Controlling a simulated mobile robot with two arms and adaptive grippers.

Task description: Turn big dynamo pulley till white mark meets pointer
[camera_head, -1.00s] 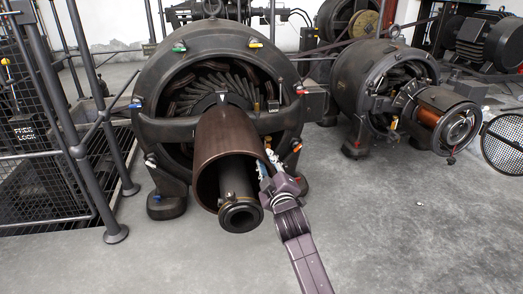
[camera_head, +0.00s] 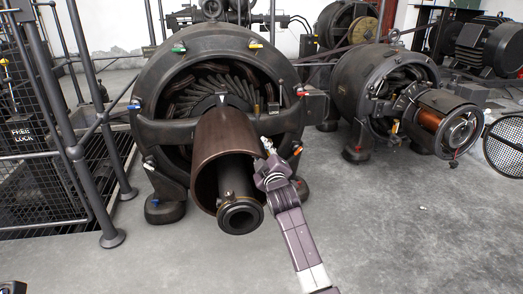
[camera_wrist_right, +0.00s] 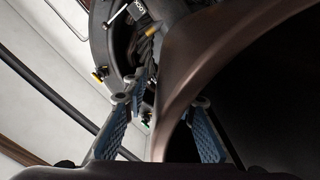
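The big dynamo (camera_head: 150,80) stands left of centre, with its brown drum-shaped pulley (camera_head: 212,155) facing me. A small pale tip (camera_head: 222,98) shows above the pulley's back edge; I cannot tell if it is the pointer or the white mark. My right gripper (camera_head: 266,148) is at the pulley's right side. In the right wrist view, its blue fingers (camera_wrist_right: 163,104) are apart, one outside the pulley wall (camera_wrist_right: 190,75) and one on its hollow side. A gap shows between the outer finger and the wall. My left gripper is not in view.
A smaller dynamo (camera_head: 385,90) with a copper-coloured part stands at the right, beside a round mesh guard (camera_head: 505,145). Dark railings (camera_head: 100,130) and a mesh panel line the left. The grey floor in front is mostly clear.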

